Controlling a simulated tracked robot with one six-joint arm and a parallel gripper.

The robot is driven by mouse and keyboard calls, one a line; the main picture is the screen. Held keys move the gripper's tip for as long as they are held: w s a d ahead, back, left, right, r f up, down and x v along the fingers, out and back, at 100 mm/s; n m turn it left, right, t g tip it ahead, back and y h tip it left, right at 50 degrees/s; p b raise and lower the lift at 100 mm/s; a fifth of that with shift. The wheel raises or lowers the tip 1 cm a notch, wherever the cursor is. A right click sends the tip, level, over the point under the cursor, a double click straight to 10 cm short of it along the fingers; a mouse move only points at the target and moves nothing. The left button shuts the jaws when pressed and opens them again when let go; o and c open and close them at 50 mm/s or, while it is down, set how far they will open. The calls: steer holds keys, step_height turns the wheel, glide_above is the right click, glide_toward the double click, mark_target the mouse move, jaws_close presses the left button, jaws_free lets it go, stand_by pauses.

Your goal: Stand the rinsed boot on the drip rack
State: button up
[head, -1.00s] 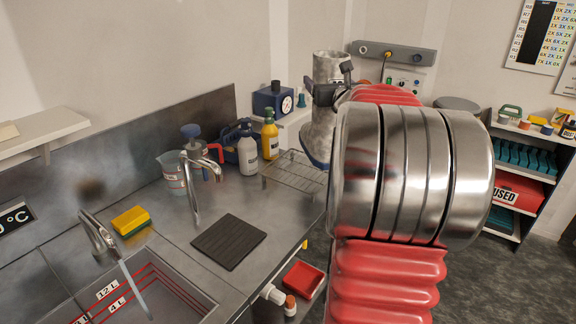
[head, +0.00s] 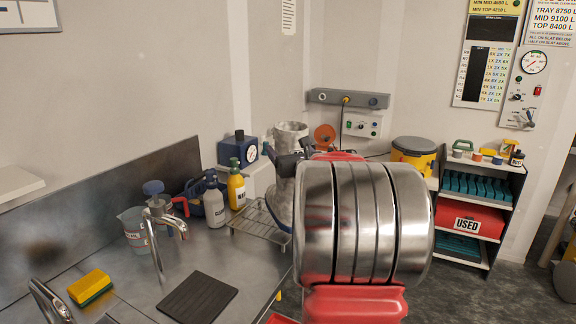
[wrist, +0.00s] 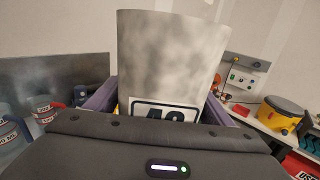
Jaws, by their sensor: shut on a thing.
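The boot is a mottled grey-white shaft, upright, showing in the head view (head: 291,132) and large in the wrist view (wrist: 168,62) with a numbered label partly cut off by my gripper. My gripper (head: 290,163) is shut on the boot's shaft, its purple-grey fingers on either side in the wrist view (wrist: 160,103). The drip rack (head: 254,218) is a low wire rack at the bench's back right. The boot's lower part is beside or over the rack's right end. My arm hides much of it, and I cannot tell whether it touches the rack.
A grey spray bottle (head: 214,203) and a yellow bottle (head: 236,188) stand just left of the rack. A blue gauge box (head: 238,150) is behind. A tap (head: 154,240), jug (head: 136,230) and dark mat (head: 198,298) are nearer. Shelves (head: 478,200) stand right.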

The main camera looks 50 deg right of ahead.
steer(key=shift+f, duration=0.15)
steer(key=shift+f, duration=1.85)
steer(key=o, duration=2.1)
steer(key=shift+f, duration=0.1)
steer(key=v, duration=1.2)
